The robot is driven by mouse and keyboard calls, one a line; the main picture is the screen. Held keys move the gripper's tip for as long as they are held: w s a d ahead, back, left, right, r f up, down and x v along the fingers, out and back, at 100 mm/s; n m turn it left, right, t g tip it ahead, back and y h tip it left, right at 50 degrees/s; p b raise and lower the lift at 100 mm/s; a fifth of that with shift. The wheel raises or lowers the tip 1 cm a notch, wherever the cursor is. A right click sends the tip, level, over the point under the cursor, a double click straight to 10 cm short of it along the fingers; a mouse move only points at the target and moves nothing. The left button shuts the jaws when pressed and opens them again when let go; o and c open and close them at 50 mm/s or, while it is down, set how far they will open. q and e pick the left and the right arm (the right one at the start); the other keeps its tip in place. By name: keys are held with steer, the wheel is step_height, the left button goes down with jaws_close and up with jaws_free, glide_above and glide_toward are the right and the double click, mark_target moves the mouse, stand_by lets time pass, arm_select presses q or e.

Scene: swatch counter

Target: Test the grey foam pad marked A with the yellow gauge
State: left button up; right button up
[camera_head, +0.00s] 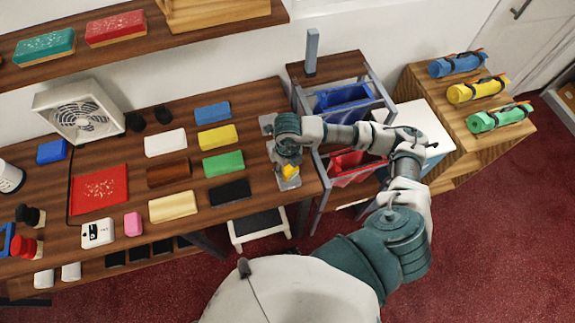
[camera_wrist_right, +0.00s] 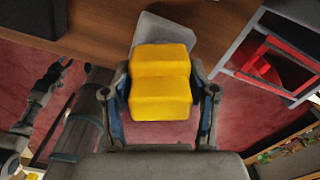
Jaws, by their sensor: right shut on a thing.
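My right gripper (camera_head: 288,158) is at the right end of the wooden counter, shut on the yellow gauge (camera_head: 290,171). In the right wrist view the yellow gauge (camera_wrist_right: 160,85) is a stepped block between the two fingers. A grey pad (camera_head: 287,184) lies at the counter's right edge, partly hidden under the gripper and gauge. It also shows behind the gauge in the right wrist view (camera_wrist_right: 167,29). I cannot tell whether gauge and pad touch. Another grey piece (camera_head: 266,121) shows farther back, partly hidden by my gripper. No letter A is readable. My left gripper is not in view.
Coloured blocks, including a green one (camera_head: 223,163) and a black one (camera_head: 230,192), lie left of the gripper. A red tray (camera_head: 98,190) and a fan (camera_head: 80,112) are farther left. A metal-framed rack (camera_head: 318,190) with blue and red bins stands close right of the counter.

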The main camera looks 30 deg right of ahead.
steer(key=shift+f+b, duration=0.55)
stand_by(1.5)
steer(key=shift+r+p, duration=0.85)
steer(key=shift+r, duration=0.4)
steer(key=shift+r+p, duration=1.35)
steer(key=shift+r, duration=1)
